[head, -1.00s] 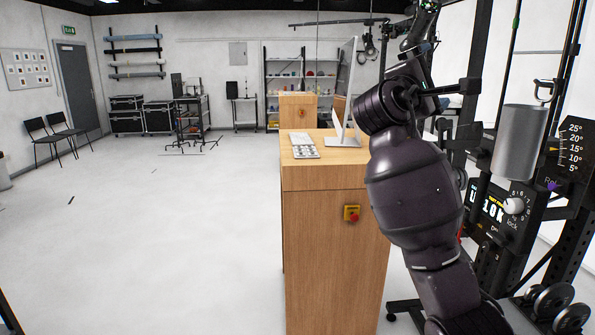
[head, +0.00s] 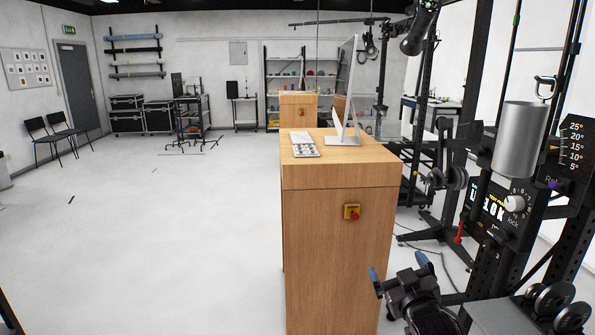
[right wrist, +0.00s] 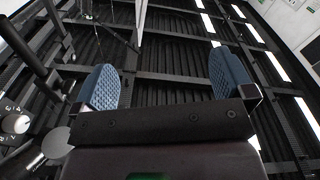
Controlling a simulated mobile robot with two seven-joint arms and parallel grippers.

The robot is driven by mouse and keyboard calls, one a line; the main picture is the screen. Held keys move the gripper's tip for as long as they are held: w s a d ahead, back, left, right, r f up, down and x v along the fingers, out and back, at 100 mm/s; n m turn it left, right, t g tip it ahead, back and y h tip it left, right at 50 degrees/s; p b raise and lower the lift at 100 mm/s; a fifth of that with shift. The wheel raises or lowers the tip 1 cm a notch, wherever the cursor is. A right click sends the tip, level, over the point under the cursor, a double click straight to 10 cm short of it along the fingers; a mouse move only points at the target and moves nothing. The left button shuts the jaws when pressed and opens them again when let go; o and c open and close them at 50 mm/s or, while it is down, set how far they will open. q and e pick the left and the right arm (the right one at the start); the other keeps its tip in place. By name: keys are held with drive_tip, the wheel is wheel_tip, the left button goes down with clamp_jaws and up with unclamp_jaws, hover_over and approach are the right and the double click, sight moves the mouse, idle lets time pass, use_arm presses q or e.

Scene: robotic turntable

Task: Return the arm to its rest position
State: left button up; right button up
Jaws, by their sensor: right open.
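My right gripper (head: 396,268) shows low at the right of the head view, beside the right side of the wooden desk and below its top. Its two blue-padded fingers stand apart with nothing between them. In the right wrist view the gripper (right wrist: 165,90) is open and empty, and the fingers point up toward the dark ceiling. Most of the right arm is out of the head view. My left gripper is in neither view.
The wooden desk (head: 335,240) stands close to the right gripper, with a red emergency button (head: 352,213), a monitor (head: 346,95) and a keypad (head: 304,150). The black rig (head: 490,215) with a dial and metal cylinder (head: 520,140) stands at the right. Floor at the left is clear.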

drive_tip(key=s+d+f+m+g+h, duration=0.1)
drive_tip(key=s+d+f+m+g, duration=0.1)
drive_tip(key=s+f, duration=1.2)
drive_tip(key=s+d+f+m+g, duration=0.1)
drive_tip(key=s+d+f+g, duration=0.3)
drive_tip(key=s+f, duration=1)
drive_tip(key=shift+s+d+m+g+h, duration=0.3)
drive_tip(key=shift+s+m+g+h, duration=0.15)
drive_tip(key=shift+s, duration=0.2)
idle(0.8)
